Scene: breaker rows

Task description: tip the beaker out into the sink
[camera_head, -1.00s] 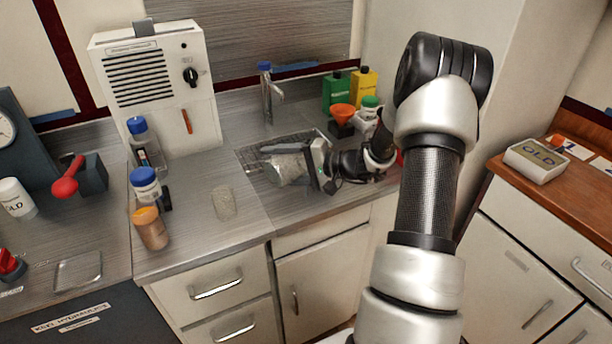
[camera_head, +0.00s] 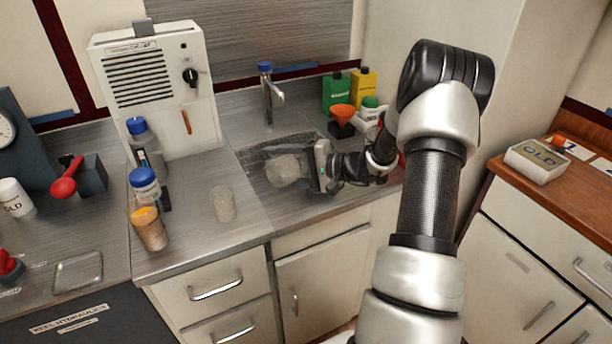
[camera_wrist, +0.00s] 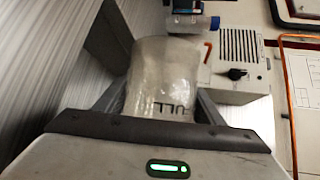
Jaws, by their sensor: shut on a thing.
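A clear beaker (camera_head: 286,170) is held by my gripper (camera_head: 312,168), over the sink (camera_head: 252,158) in the head view. It looks rounder there, lying on its side or tilted; its exact tilt and what it holds I cannot tell. In the wrist view the beaker (camera_wrist: 160,75) sits between my two fingers, which are shut on it, and dark lettering shows upside down on its wall. The sink has a dark grate and a tap (camera_head: 268,92) with a blue top behind it. My gripper and the beaker hide part of the sink.
Another clear glass vessel (camera_head: 223,204) stands on the counter left of the sink. Bottles with blue caps (camera_head: 145,187) and an orange-capped jar (camera_head: 150,230) stand farther left.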

